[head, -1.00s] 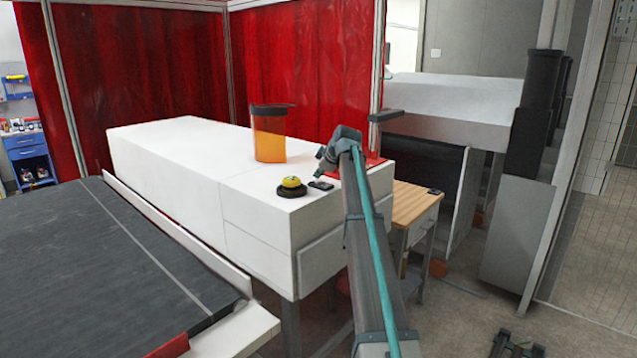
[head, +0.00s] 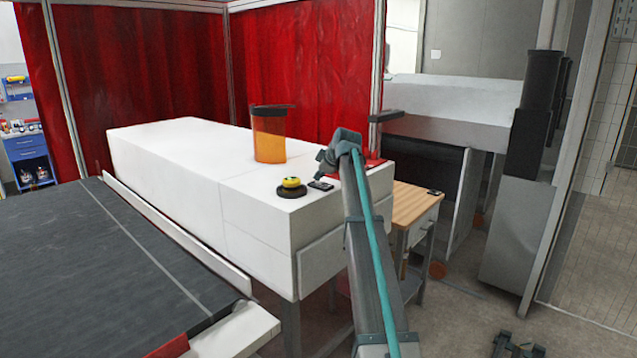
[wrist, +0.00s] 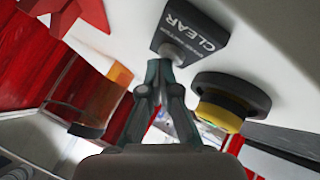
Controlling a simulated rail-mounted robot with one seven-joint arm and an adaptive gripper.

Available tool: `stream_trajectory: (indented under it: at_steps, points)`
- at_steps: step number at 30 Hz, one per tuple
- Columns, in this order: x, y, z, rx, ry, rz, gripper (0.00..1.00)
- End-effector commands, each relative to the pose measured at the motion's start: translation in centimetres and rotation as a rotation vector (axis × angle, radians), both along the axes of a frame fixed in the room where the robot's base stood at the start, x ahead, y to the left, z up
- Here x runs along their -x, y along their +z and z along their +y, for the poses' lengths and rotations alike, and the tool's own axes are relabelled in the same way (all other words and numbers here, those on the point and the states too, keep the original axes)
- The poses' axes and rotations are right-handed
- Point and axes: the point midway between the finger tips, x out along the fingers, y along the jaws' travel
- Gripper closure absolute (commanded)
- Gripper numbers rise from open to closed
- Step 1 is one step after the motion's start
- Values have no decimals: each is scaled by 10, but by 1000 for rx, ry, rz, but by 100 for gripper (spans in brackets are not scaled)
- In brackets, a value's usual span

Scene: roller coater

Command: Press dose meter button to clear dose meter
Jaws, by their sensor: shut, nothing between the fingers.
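A small black block marked CLEAR (wrist: 188,35) is in the upper middle of the wrist view. It also shows as a flat dark piece (head: 320,185) on the white cabinet top in the head view. A short grey round button (wrist: 171,52) sticks out of it. My gripper (wrist: 160,64) is shut and empty, its fingertips right at this button. I cannot tell whether they touch it. In the head view my gripper (head: 322,164) is small, just above the block, with its fingertips hard to make out.
A yellow button on a black round base (wrist: 228,100) is close beside my gripper; it also shows in the head view (head: 291,183). An orange see-through container (head: 269,146) stands behind on the white cabinet (head: 180,150). A red item (head: 374,162) lies at the cabinet's right edge.

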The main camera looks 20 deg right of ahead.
Motion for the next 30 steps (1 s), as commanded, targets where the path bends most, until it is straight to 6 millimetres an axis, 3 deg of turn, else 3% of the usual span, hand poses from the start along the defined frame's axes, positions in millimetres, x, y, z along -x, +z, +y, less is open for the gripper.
stream_trajectory:
  at_steps: [13,30]
  points:
    - [0,-2,0,0,0,1,100]
    - [0,15,0,0,0,1,100]
